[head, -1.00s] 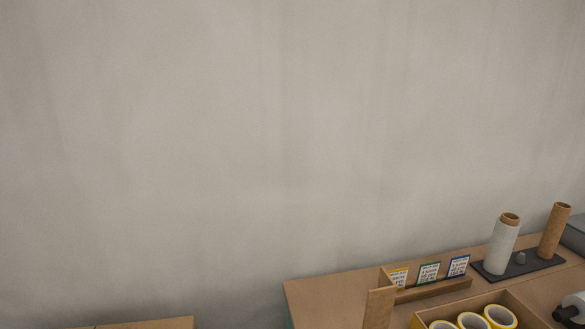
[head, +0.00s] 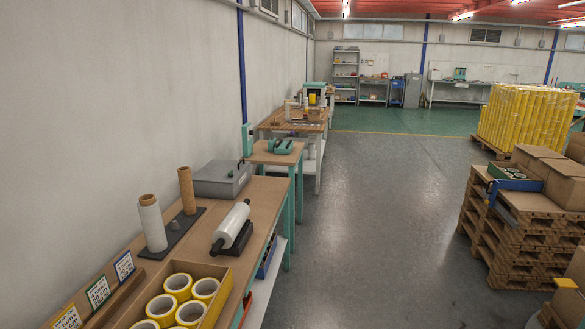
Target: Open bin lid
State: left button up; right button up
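A grey lidded box (head: 221,181), which looks like the bin, stands at the far end of the near workbench in the head view. Its flat top lies level and appears shut, with a small knob-like part on it. The inside of the box is hidden. Neither of my grippers is in view.
The workbench (head: 258,207) along the left wall holds a white roll and a brown tube upright on a dark base (head: 173,233), a lying white roll (head: 232,226), and a carton (head: 222,272) of yellow tape rolls. Stacked pallets (head: 515,235) stand right. The floor (head: 380,220) between is clear.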

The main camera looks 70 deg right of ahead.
aim_at(217, 171)
jog(key=z, duration=1.8)
jog(key=i+l+z, duration=0.1)
jog(key=i+l, duration=0.45)
jog(key=i+l+u, duration=0.1)
jog(key=i+l, duration=0.3)
jog(key=l, duration=0.2)
jog(key=i+l+u, duration=0.1)
jog(key=i+l, duration=0.3)
jog(key=l, duration=0.15)
